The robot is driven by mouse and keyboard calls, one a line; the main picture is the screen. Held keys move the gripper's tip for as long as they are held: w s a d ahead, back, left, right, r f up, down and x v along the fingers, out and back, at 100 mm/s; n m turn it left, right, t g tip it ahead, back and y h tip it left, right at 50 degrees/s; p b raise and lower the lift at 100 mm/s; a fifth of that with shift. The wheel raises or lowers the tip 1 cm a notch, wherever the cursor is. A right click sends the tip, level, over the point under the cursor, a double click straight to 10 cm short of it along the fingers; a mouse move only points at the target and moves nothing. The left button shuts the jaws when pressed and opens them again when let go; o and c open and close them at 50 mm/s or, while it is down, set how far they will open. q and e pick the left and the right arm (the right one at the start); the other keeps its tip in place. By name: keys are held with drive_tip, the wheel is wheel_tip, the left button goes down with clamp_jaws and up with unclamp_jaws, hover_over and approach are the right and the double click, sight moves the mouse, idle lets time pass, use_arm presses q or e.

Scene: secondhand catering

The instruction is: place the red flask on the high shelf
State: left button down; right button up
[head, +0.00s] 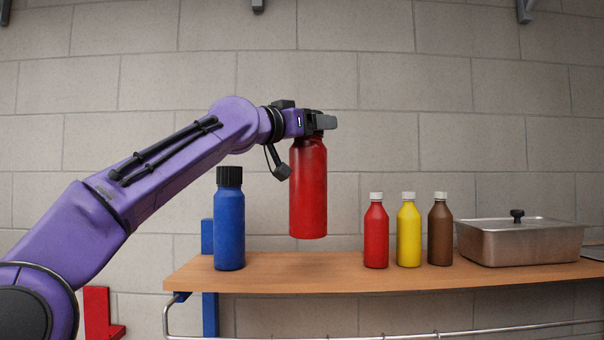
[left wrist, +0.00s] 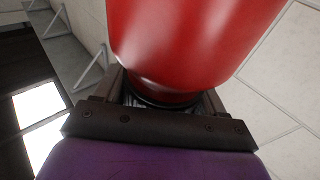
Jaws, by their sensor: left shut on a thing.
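The red flask (head: 308,190) hangs upright in my left gripper (head: 322,122), above the wooden shelf (head: 330,278). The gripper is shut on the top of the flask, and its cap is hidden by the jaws. The flask's base looks a little above the shelf board in the head view, with wall showing below it. In the left wrist view the red flask (left wrist: 195,40) fills the upper middle, between the fingers. My right gripper does not show.
A blue flask (head: 230,222) with a black cap stands on the shelf's left end. Red (head: 376,237), yellow (head: 408,236) and brown (head: 440,236) bottles stand right of centre, beside a lidded metal pan (head: 520,242). Bare board lies between the blue flask and red bottle.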

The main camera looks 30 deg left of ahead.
use_arm(q)
drive_tip(key=w+a+f, duration=0.4)
drive_tip(key=a+f, duration=0.2)
drive_tip(key=f, duration=0.4)
drive_tip(key=shift+w+a+f, duration=0.15)
drive_tip(key=shift+w, duration=0.05)
drive_tip(key=shift+c, duration=2.2)
unclamp_jaws()
drive_tip(key=shift+f, duration=0.1)
drive_tip(key=o, duration=0.4)
drive_tip(key=shift+c, duration=0.2)
